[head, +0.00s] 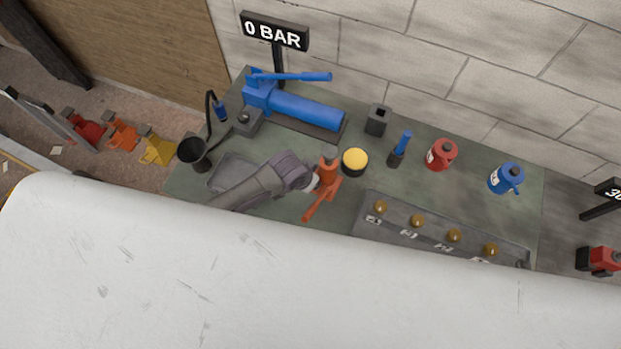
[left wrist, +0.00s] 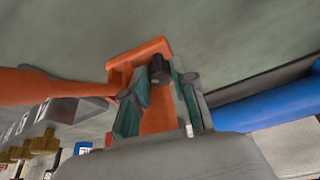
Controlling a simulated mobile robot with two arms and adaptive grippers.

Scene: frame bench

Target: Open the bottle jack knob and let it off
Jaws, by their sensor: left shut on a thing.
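The orange bottle jack (head: 327,178) stands on the green bench top, with an orange handle reaching toward the front left. My left gripper (head: 313,181) is at the jack's left side. In the left wrist view, the fingers of my left gripper (left wrist: 158,90) sit on both sides of the jack's low part, shut on a small dark knob (left wrist: 158,68). The orange jack body (left wrist: 160,118) shows behind the fingers, and its handle runs off to the left. The knob is hidden in the head view. My right gripper is not in view.
A blue pump (head: 307,110) under a "0 BAR" sign stands behind. A yellow-topped can (head: 355,161) is close to the jack's right. A grey rack (head: 440,234) with brass-coloured knobs lies in front right. A large white surface (head: 300,275) fills the foreground.

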